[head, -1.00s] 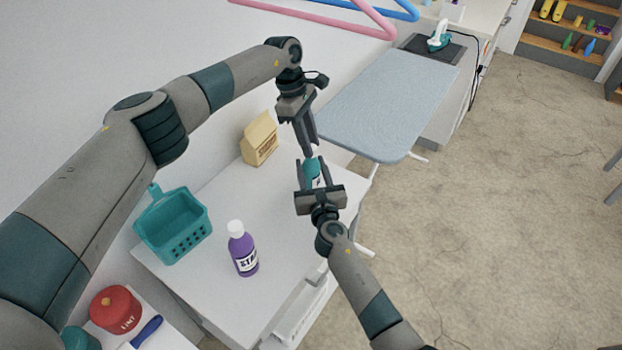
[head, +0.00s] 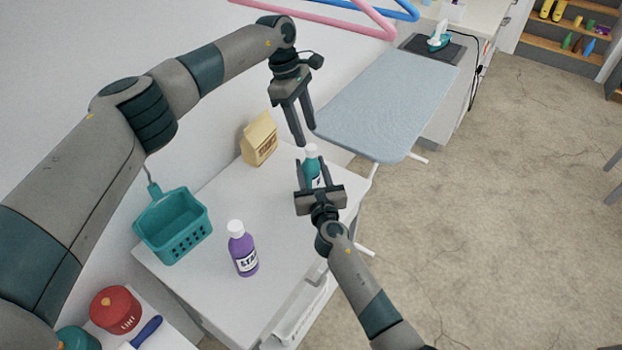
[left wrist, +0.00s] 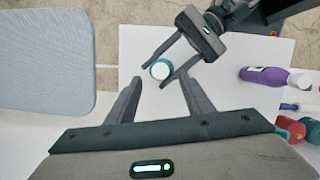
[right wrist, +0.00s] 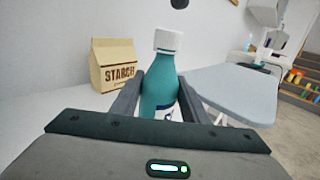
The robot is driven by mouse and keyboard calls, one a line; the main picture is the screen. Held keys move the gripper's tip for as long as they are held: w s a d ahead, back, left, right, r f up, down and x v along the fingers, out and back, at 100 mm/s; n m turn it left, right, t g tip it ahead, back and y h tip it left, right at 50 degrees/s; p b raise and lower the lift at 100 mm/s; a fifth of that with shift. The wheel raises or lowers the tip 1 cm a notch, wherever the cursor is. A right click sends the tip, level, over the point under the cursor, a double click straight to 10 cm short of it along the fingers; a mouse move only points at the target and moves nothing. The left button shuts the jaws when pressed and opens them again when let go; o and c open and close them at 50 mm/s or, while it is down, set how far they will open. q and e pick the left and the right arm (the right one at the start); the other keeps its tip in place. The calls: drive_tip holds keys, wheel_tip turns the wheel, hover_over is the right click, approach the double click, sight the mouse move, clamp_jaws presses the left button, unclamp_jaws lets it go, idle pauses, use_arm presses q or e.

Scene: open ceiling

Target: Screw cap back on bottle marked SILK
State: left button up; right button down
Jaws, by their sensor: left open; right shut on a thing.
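A teal bottle (head: 312,181) stands upright at the far right of the white table. Its label is mostly hidden, so I cannot read it. A white cap (right wrist: 167,41) sits on its neck; it also shows from above in the left wrist view (left wrist: 160,70). I cannot tell how tight the cap is. My right gripper (head: 312,164) is shut around the bottle's body, one finger on each side. My left gripper (head: 305,136) is open and empty above the bottle, apart from the cap.
A purple bottle (head: 243,256) with a white cap stands nearer on the table. A teal basket (head: 173,228) is at the left, and a starch carton (head: 258,142) is at the back. An ironing board (head: 385,105) lies beyond. The table's middle is clear.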

use_arm(q)
drive_tip(key=w+a, duration=0.4)
drive_tip(key=a, duration=0.7)
drive_tip(key=shift+w+a+r, duration=0.15)
drive_tip(key=shift+w+r, duration=0.1)
drive_tip(key=shift+w, duration=0.05)
use_arm(e)
drive_tip(key=c, duration=0.9)
unclamp_jaws()
drive_tip(key=shift+c, duration=0.2)
drive_tip(key=shift+s+d, duration=0.2)
drive_tip(key=shift+s, duration=0.6)
drive_tip(key=s+d, duration=0.3)
drive_tip(key=s, duration=1.2)
drive_tip(key=shift+s, duration=0.25)
use_arm(q)
drive_tip(key=shift+f, duration=0.1)
